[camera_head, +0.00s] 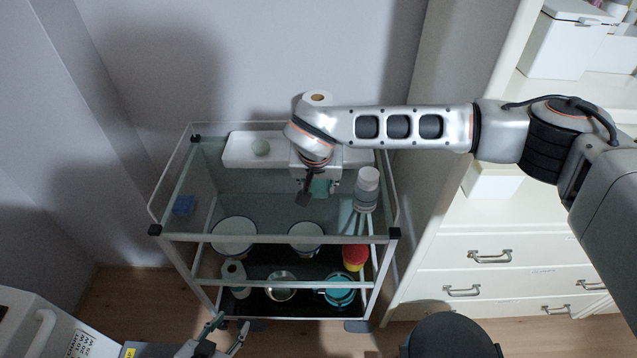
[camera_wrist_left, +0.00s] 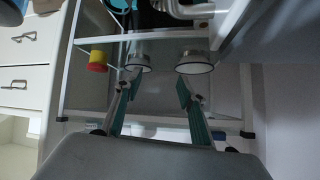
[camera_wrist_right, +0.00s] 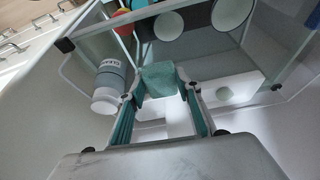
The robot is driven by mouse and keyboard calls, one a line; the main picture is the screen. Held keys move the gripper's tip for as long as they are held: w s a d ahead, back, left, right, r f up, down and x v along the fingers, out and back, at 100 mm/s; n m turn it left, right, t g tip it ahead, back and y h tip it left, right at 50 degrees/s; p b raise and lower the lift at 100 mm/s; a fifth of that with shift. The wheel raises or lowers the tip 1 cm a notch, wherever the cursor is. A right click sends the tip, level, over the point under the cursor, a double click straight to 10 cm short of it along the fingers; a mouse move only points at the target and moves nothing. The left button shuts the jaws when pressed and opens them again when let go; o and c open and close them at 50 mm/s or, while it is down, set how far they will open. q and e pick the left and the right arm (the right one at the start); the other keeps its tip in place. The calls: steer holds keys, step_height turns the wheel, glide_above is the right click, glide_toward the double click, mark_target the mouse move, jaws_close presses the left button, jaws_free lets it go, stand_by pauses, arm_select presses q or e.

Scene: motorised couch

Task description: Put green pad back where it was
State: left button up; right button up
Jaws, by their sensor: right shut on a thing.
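The green pad (camera_head: 322,187) is a small teal block above the glass top of the cart, partly hidden by my right gripper (camera_head: 312,192). In the right wrist view the pad (camera_wrist_right: 158,80) sits between the two fingertips of my right gripper (camera_wrist_right: 160,92), which is shut on it. A white tray (camera_head: 234,153) lies at the back of the cart top, under and behind the right gripper. My left gripper (camera_head: 230,328) is low in front of the cart, open and empty. It also shows in the left wrist view (camera_wrist_left: 158,85).
A white and grey bottle (camera_head: 366,190) stands right of the pad, and a blue cube (camera_head: 184,205) lies at the left. A pale green round item (camera_head: 261,147) is in the tray. The lower shelves hold bowls, a pot and a red-yellow container (camera_head: 355,257). White drawers (camera_head: 500,262) stand at the right.

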mark_target(318, 196)
steer(key=shift+f+b, duration=1)
steer(key=shift+f, duration=0.1)
steer(key=shift+f+b, duration=0.55)
steer(key=shift+f, duration=0.55)
steer(key=shift+f+b, duration=1.6)
steer(key=shift+f, duration=0.6)
arm_select(q)
steer(key=shift+h, duration=0.3)
steer(key=f, duration=0.1)
steer(key=d+f, duration=0.1)
steer(key=w+f, duration=0.1)
steer(key=f, duration=0.1)
steer(key=shift+d, duration=0.35)
steer(key=shift+w+r, duration=0.15)
steer(key=shift+r, duration=0.05)
